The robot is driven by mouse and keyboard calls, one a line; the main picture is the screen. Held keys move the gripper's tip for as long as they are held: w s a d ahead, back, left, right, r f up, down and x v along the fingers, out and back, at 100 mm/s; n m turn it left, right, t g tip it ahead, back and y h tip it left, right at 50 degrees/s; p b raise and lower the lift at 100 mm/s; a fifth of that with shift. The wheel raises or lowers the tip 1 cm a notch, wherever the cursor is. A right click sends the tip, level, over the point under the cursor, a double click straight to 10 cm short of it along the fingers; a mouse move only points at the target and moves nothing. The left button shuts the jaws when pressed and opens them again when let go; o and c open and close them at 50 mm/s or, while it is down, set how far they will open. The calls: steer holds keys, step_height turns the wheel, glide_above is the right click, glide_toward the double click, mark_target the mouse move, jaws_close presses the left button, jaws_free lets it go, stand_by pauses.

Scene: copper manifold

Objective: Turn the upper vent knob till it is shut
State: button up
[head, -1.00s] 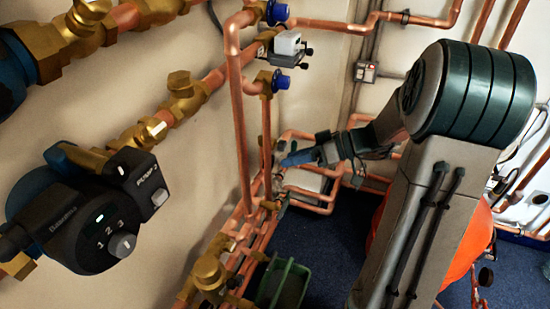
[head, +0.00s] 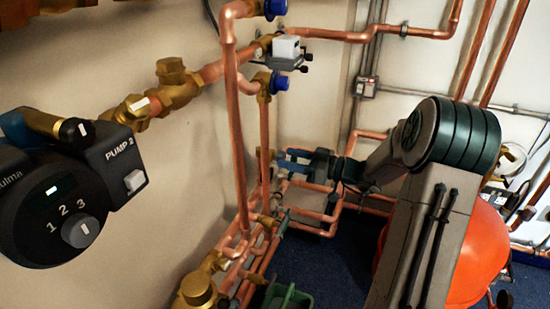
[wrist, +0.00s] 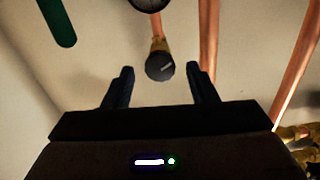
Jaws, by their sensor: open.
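A round dark knob (wrist: 160,66) with a pale line across its face sits on a brass fitting in the wrist view. It appears between and ahead of the fingertips of my gripper (wrist: 161,69), which is open with nothing held. The pale line is slanted. In the head view my gripper (head: 284,160) points left at the vertical copper pipes, close to a brass fitting (head: 264,158). The knob itself is not clear there. Two blue knobs, an upper one (head: 276,8) and a lower one (head: 280,82), are higher up. I cannot tell which knob is the upper vent knob.
Copper pipes (head: 236,130) stand close around my gripper, and one (wrist: 208,40) rises just right of the knob. A round gauge-like part (wrist: 150,3) is above it. Pump 2 (head: 70,200) is at left. A green crate (head: 288,296) is on the blue floor.

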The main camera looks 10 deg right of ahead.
mark_target(285, 157)
steer(key=shift+b+x, duration=0.3)
steer(key=shift+x, duration=2.35)
steer(key=c, duration=1)
